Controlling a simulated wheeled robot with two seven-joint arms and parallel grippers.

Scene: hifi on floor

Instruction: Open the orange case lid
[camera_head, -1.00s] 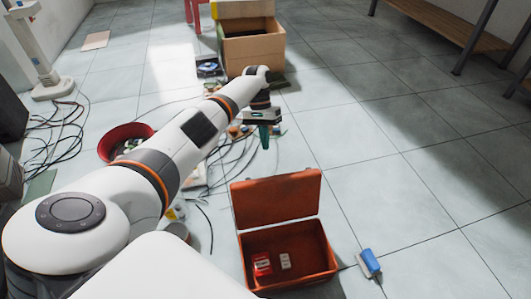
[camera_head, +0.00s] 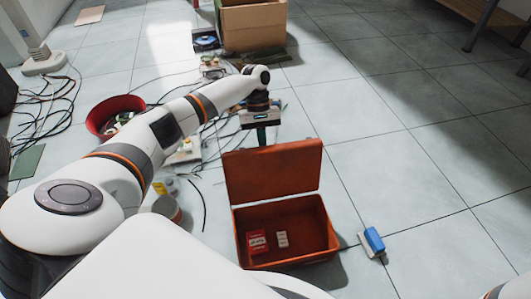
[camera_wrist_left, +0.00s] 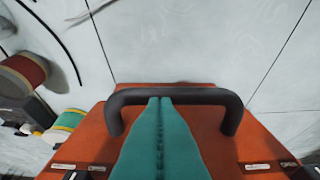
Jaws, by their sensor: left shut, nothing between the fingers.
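The orange case (camera_head: 288,262) stands on the floor with its orange lid (camera_head: 272,172) raised roughly upright at the back. A red box (camera_head: 257,242) and a small white box (camera_head: 282,239) lie inside it. My left gripper (camera_head: 261,136) is just behind the lid's top edge, its fingertips partly hidden by the lid. In the left wrist view, the teal fingers (camera_wrist_left: 160,104) are shut together and empty. They overlap the middle of a dark handle (camera_wrist_left: 190,95) on an orange surface; contact cannot be told. My right gripper is not in view.
A blue-and-white object (camera_head: 372,241) lies right of the case. A red bowl (camera_head: 112,112), loose cables (camera_head: 45,125) and small parts lie to the left. A cardboard box (camera_head: 254,28) stands behind. The tiled floor on the right is mostly clear.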

